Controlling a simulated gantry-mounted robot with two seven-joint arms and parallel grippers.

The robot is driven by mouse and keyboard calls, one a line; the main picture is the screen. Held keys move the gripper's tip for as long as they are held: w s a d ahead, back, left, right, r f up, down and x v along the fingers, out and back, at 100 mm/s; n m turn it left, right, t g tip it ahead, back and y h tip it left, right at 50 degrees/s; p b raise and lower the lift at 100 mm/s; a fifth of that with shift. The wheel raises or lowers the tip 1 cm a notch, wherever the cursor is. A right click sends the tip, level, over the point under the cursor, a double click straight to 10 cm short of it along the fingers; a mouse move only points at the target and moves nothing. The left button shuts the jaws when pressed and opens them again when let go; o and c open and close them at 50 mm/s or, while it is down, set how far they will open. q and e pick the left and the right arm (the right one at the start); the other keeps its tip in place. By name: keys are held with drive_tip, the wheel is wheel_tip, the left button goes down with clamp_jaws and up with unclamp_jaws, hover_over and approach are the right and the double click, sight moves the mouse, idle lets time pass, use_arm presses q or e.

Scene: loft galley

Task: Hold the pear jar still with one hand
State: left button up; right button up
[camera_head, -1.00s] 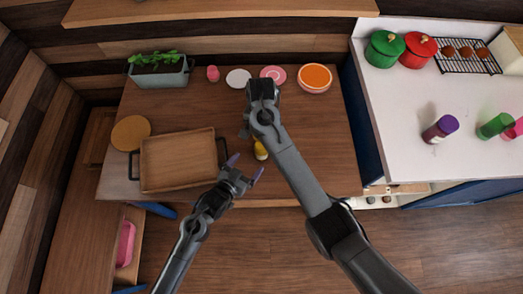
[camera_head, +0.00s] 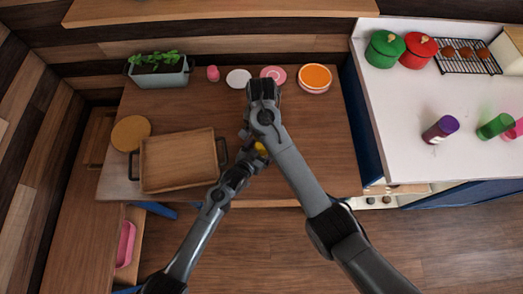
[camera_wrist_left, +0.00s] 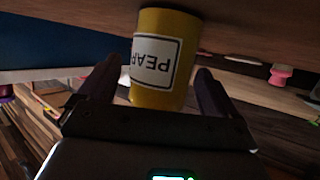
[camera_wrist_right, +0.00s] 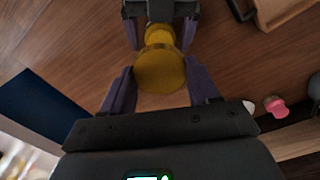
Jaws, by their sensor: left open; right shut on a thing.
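The pear jar (camera_head: 261,147) is yellow and mostly hidden between my arms in the head view. In the left wrist view the jar (camera_wrist_left: 163,58) bears a white PEAR label, upside down in that picture. My left gripper (camera_wrist_left: 157,72) is open, its fingers on either side of the jar. Whether they touch it I cannot tell. In the right wrist view the left gripper (camera_wrist_right: 160,22) shows at the far side of the jar. My right gripper (camera_wrist_right: 160,78) is shut on the near, round yellow end of the jar (camera_wrist_right: 160,68).
A wooden tray (camera_head: 148,187) with dark handles lies left on the table, beside a round board (camera_head: 130,132). The table right of my right arm is clear.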

use_arm(q)
drive_tip(key=c, duration=1.5)
use_arm(e)
drive_tip(key=shift+f, duration=2.45)
drive_tip(key=shift+f, duration=0.1)
drive_tip(key=shift+f, duration=0.8)
drive_tip(key=shift+f, duration=0.6)
use_arm(q)
clamp_jaws()
use_arm(e)
drive_tip(key=m, duration=0.6)
